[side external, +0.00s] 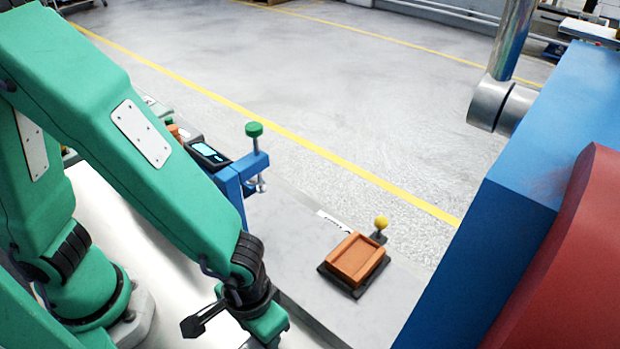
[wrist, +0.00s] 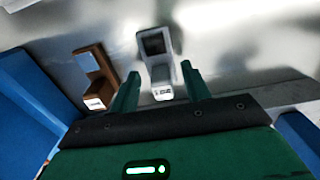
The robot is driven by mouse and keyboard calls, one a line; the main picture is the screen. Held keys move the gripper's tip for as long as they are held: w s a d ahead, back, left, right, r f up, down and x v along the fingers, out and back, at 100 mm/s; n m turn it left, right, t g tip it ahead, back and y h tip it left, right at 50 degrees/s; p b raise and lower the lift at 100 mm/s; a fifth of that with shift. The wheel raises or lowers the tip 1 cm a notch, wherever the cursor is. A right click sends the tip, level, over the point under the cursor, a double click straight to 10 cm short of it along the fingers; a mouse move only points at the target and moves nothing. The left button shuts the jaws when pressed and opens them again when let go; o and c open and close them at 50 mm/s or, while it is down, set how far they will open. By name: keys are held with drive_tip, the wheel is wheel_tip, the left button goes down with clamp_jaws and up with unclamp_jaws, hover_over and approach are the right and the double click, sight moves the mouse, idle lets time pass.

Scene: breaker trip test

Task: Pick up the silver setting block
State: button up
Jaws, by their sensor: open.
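The silver setting block (wrist: 160,72) shows in the wrist view, standing on the grey surface, with a dark square on its far part and a small white label on its near end. My gripper (wrist: 160,68) is open, with one green finger on each side of the block's near part. The fingers look apart from the block, but their height relative to it is hard to tell. In the side view my gripper (side external: 266,330) is low at the bottom edge and partly cut off. The silver block is not visible there.
A brown block (wrist: 95,75) of similar shape stands left of the silver one, close to the left finger. Blue structures (wrist: 30,95) flank the wrist view. In the side view are an orange tray (side external: 357,259), a yellow-knobbed lever (side external: 380,224) and a blue clamp (side external: 240,180).

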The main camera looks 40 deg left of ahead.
drive_tip(key=shift+f, duration=0.45)
clamp_jaws()
drive_tip(key=shift+r, duration=0.15)
idle(0.3)
drive_tip(key=shift+r, duration=4.9)
drive_tip(key=shift+w, duration=0.1)
drive_tip(key=w+d+r, duration=0.2)
drive_tip(key=w+r, duration=0.1)
drive_tip(key=w, duration=0.7)
drive_tip(key=w+d+r, duration=0.2)
drive_tip(key=w+r, duration=0.1)
drive_tip(key=w, duration=0.8)
drive_tip(key=shift+w, duration=0.25)
